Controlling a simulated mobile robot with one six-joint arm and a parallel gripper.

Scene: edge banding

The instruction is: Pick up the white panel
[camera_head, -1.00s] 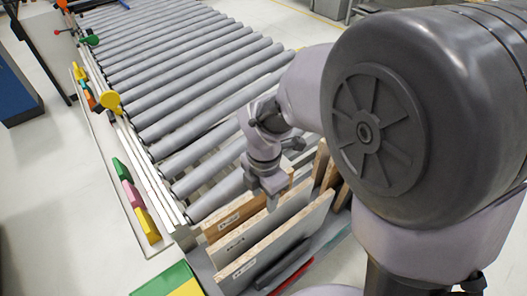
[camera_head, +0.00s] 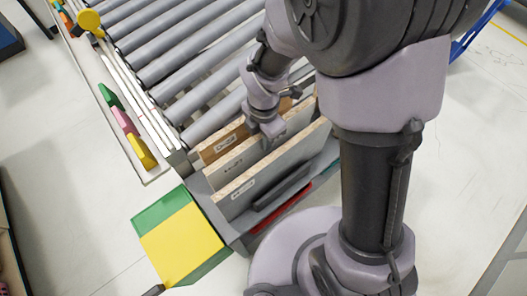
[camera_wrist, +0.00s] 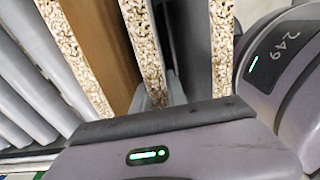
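Several panels stand upright on edge in a grey rack (camera_head: 233,228) at the end of the roller conveyor. The front panel (camera_head: 283,160) has a pale grey-white face and a speckled chipboard edge. A middle panel (camera_head: 236,164) stands behind it, also pale, mostly covered by the front one. A brown wooden panel (camera_head: 222,143) is at the back. I cannot tell for certain which pale panel is the white one. My gripper (camera_head: 273,130) is at the top of the middle panel. In the wrist view, the middle panel's chipboard edge (camera_wrist: 143,40) runs down towards my gripper; its finger gap is hidden.
The roller conveyor (camera_head: 190,65) lies behind the rack. A yellow-and-green box (camera_head: 180,245) stands left of the rack on the floor. Coloured blocks (camera_head: 125,122) line the conveyor's side rail. A red strip (camera_head: 280,207) lies in front of the panels. The floor at left is open.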

